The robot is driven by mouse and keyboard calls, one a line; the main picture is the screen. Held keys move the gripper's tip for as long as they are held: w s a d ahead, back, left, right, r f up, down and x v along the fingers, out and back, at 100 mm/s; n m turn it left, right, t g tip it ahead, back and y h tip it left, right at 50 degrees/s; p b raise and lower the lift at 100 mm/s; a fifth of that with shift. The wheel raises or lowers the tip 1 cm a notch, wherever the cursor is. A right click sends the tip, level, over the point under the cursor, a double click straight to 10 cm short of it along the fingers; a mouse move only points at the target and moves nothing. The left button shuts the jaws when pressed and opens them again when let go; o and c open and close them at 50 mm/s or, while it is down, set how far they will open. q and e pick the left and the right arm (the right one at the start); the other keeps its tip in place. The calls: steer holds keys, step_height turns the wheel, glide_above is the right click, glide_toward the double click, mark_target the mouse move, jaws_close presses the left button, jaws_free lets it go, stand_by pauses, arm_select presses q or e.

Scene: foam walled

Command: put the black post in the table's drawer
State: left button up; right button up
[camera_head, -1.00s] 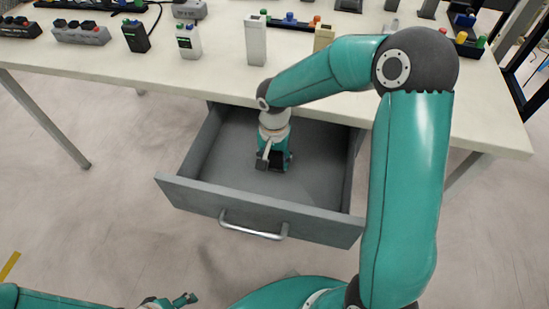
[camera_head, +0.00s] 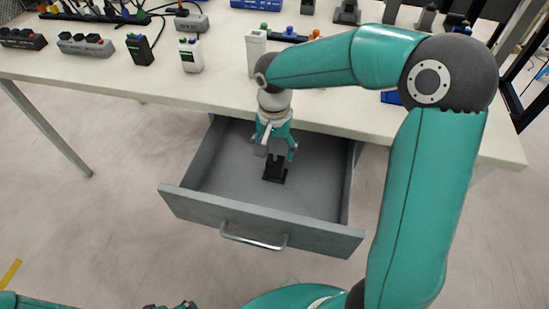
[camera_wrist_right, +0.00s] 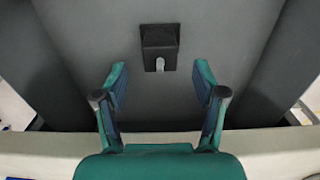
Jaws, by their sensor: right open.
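The black post (camera_head: 275,169) stands on the floor of the open grey drawer (camera_head: 217,208), with no finger touching it. In the right wrist view the black post (camera_wrist_right: 160,43) shows beyond the fingertips, against the drawer floor. My right gripper (camera_head: 276,152) is open and empty, just above and behind the post; in the right wrist view its two fingers (camera_wrist_right: 160,84) are spread apart. My left gripper (camera_head: 172,306) shows only as a sliver at the bottom edge, too little to tell its jaws.
The white table (camera_head: 120,79) above the drawer holds several power strips, a black box (camera_head: 140,50), a white box (camera_head: 190,56) and a pale upright block (camera_head: 255,52). The drawer's front has a metal handle (camera_head: 253,238). The drawer floor around the post is clear.

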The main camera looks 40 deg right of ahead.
steer(key=shift+r, duration=1.5)
